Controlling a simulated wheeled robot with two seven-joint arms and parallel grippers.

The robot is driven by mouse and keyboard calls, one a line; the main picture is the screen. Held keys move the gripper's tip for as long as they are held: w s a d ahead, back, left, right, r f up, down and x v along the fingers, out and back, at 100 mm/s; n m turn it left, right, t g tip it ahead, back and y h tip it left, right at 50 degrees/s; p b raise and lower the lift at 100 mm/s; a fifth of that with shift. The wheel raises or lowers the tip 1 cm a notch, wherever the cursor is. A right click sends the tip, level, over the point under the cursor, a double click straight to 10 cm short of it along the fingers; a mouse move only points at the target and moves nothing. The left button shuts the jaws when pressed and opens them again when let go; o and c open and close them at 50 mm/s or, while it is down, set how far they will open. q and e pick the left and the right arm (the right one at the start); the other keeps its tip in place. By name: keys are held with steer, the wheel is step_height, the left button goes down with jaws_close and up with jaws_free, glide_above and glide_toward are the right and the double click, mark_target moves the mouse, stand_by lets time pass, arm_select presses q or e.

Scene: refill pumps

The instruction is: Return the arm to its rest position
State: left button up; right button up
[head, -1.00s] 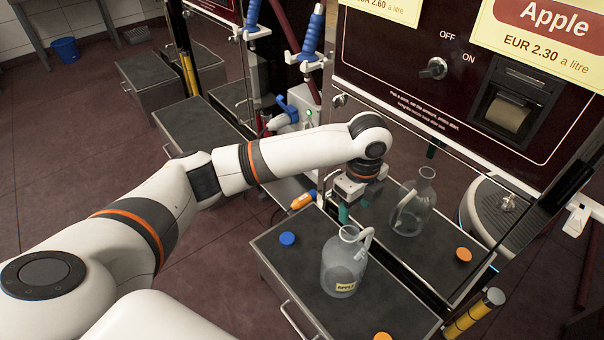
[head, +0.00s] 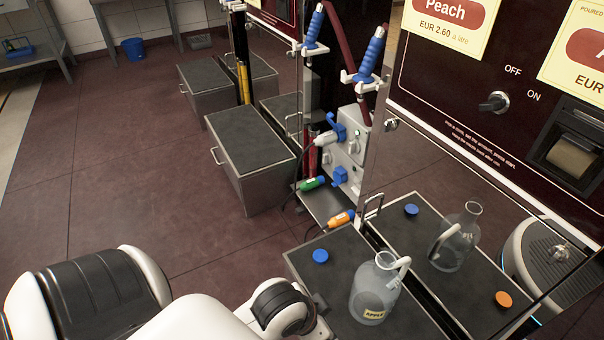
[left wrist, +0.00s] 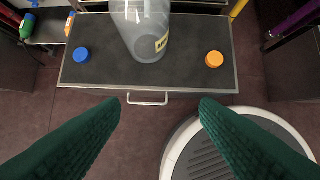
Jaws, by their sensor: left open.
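My left arm (head: 90,295) is in the head view, drawn back to the bottom left, with a wrist link (head: 285,308) low beside the dark-topped cabinet. Its gripper cannot be made out in the head view. In the left wrist view, my left gripper (left wrist: 160,102) has its two dark green fingers spread wide, with nothing between them. It is on the near side of the cabinet, apart from the jug. My right gripper is in neither view.
A clear jug labelled Apple (head: 374,290) stands upright on the cabinet top (head: 325,262). A blue cap (head: 320,256) and an orange cap (left wrist: 214,59) lie there. The shiny panel mirrors them. Open floor (head: 130,200) is at left.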

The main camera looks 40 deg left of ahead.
arm_select(q)
steer(key=s+a, duration=0.1)
steer(key=s+a+n+y, duration=0.1)
steer(key=shift+s+a+n, duration=0.1)
steer(key=shift+a+n, duration=0.2)
